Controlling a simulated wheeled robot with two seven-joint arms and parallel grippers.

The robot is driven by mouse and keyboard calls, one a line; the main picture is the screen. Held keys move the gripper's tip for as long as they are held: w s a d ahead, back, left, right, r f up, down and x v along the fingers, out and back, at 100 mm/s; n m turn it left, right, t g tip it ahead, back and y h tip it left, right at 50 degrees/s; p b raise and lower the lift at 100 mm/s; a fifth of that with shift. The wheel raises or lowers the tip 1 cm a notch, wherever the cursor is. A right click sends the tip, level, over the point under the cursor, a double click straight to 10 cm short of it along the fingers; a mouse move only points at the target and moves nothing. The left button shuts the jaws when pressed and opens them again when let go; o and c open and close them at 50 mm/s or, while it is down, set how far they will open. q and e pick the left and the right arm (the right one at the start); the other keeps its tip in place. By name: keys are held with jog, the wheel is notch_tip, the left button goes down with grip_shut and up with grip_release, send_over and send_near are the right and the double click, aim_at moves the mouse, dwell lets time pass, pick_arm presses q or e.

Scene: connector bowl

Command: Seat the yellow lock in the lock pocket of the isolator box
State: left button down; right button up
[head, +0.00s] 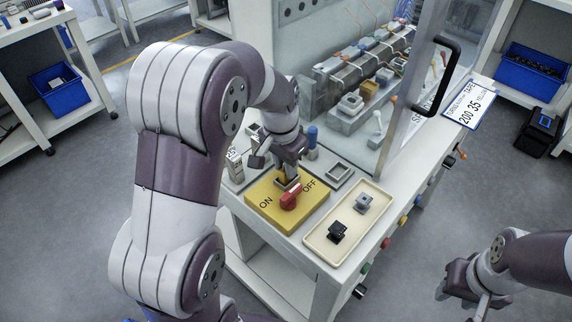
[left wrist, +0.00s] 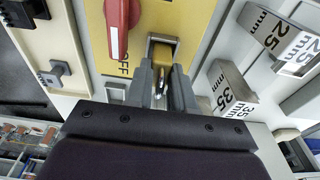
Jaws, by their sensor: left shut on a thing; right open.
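The isolator box (head: 312,203) is a yellow block on the bench, marked ON and OFF, with a red handle (head: 291,197) on top. The handle also shows in the left wrist view (left wrist: 118,28), its end by the OFF mark. My left gripper (head: 290,176) is at the box's far edge, over the grey-framed lock pocket. In the left wrist view it (left wrist: 164,88) is shut on the metal shackle of the yellow lock (left wrist: 163,52). The lock's body appears within the pocket frame; its depth is unclear. My right gripper (head: 462,294) is open, away from the bench at lower right.
A cream tray (head: 316,240) right of the box holds a black part (head: 338,232) and a grey part (head: 364,203). Blocks marked 35 mm (left wrist: 232,90) and 25 mm (left wrist: 275,32) stand near the left gripper. A glass enclosure with a black door handle (head: 437,77) stands behind.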

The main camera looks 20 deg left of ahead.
aim_at(283, 171)
pick_arm(q)
jog(key=c, duration=1)
grip_release()
notch_tip(283, 171, up, 12)
jog(key=s+p, duration=0.1)
jog(key=p, duration=0.4)
jog(key=s+d+f+n, duration=0.1)
jog(key=s+f, duration=0.2)
jog(key=s, duration=0.1)
jog(key=s+d+f+n, duration=0.1)
jog(key=s+f, duration=0.3)
jog(key=s, duration=0.1)
jog(key=s+d+f+n, duration=0.1)
jog(key=s+f, duration=0.2)
jog(key=s, duration=0.1)
jog(key=shift+s+f+n, duration=0.15)
jog(key=shift+n, duration=0.15)
